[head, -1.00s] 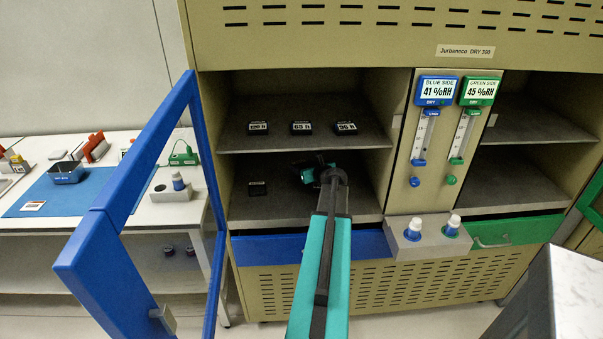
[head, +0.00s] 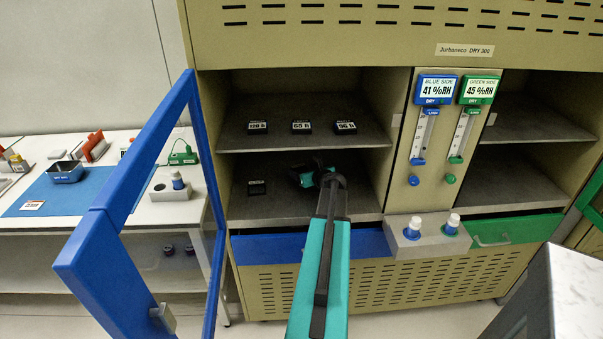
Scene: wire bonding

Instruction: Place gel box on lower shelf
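The lower shelf (head: 275,207) is in the blue side of the dry cabinet, below the upper shelf (head: 345,140). A small dark gel box (head: 257,187) with a pale label sits on the lower shelf at the left. On the upper shelf stand three dark labelled boxes: left (head: 257,127), middle (head: 301,126) and right (head: 345,127). My gripper (head: 305,179) reaches into the lower compartment, to the right of the lower box and apart from it. Its fingers are small and dark here, so I cannot tell whether it is open or holds something.
The blue-framed door (head: 105,250) stands open at the left. The cabinet's centre panel (head: 402,200) bounds the compartment at right. The lower shelf's front left is clear.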

